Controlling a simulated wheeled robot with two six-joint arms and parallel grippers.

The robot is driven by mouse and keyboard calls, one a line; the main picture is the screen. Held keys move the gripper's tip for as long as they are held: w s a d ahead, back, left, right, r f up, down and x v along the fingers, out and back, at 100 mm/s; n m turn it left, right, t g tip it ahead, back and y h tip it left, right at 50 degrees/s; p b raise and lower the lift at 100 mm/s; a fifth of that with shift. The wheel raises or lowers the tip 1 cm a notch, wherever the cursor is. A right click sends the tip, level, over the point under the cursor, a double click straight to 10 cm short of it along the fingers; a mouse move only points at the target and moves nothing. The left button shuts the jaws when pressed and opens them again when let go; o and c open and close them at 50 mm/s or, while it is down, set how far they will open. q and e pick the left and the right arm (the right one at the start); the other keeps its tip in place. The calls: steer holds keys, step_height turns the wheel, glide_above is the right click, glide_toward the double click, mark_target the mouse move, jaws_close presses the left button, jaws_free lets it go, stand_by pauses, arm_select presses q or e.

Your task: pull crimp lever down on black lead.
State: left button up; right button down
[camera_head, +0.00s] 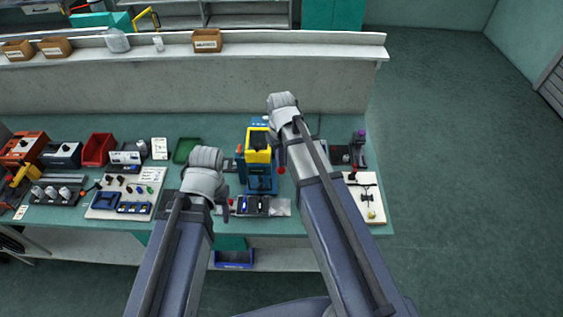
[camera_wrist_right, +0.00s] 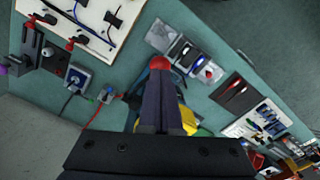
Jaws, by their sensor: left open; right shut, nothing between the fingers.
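A blue and yellow machine (camera_head: 258,150) stands on the bench between my arms, and its edge shows behind my fingers in the right wrist view (camera_wrist_right: 204,131). I cannot tell which part is the crimp lever.
The white board (camera_head: 370,203) lies at the bench's right end, near a dark purple-topped device (camera_head: 359,140). A dark tray (camera_head: 250,207) sits in front of the machine. A green bin (camera_head: 187,150) and a white parts board (camera_head: 125,190) are to the left.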

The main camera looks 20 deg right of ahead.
mark_target(281, 172)
steer(key=shift+f+b, duration=0.45)
steer(key=shift+f, duration=0.15)
steer(key=shift+s+a+f+b, duration=0.1)
steer(key=shift+s+f+b, duration=0.1)
steer(key=shift+f+b, duration=0.25)
steer(key=shift+s+a+f+b, duration=0.1)
steer(key=shift+s+f+b, duration=0.1)
steer(key=shift+f+b, duration=0.2)
steer(key=shift+s+f+b, duration=0.3)
steer(key=shift+f+b, duration=0.65)
steer(key=shift+s+a+f+b, duration=0.1)
steer(key=shift+s+f+b, duration=0.15)
steer(key=shift+f+b, duration=0.7)
